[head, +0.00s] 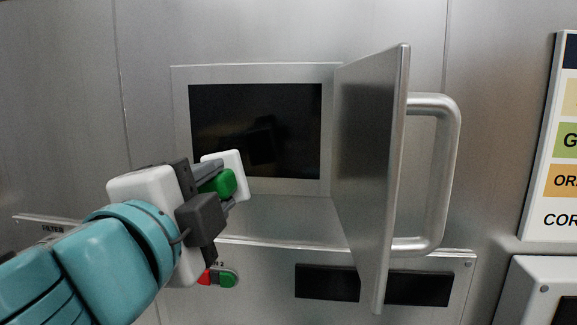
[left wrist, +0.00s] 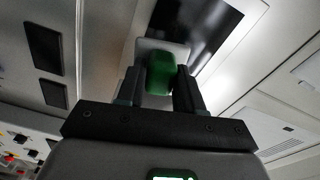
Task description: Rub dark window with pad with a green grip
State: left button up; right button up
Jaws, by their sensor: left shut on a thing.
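My left gripper (head: 212,178) is shut on the green grip (head: 220,184) of a white pad (head: 234,168). The pad faces the dark window (head: 255,120), which is a black panel in a metal frame. In the head view the pad overlaps the lower left part of the window, and I cannot tell whether it touches it. In the left wrist view the green grip (left wrist: 160,74) sits between the fingers, with the dark window (left wrist: 200,25) beyond. My right gripper is out of view.
A metal door (head: 375,170) with a large handle (head: 447,175) stands open right of the window. A ledge (head: 290,220) lies below the window. Red and green buttons (head: 217,279) are below my left gripper. A colour-banded sign (head: 555,140) is at the far right.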

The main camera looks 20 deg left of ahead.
pick_arm(q)
jog(key=w+a+m+y+p, duration=0.1)
jog(key=w+a+p, duration=0.1)
jog(key=w+a, duration=0.3)
jog(key=shift+w+a+r, duration=0.15)
jog(key=shift+w+r, duration=0.1)
jog(key=shift+r, duration=0.2)
dwell(0.3)
jog(key=shift+d, duration=0.2)
jog(key=shift+w+a, duration=0.15)
jog(key=shift+a, duration=0.05)
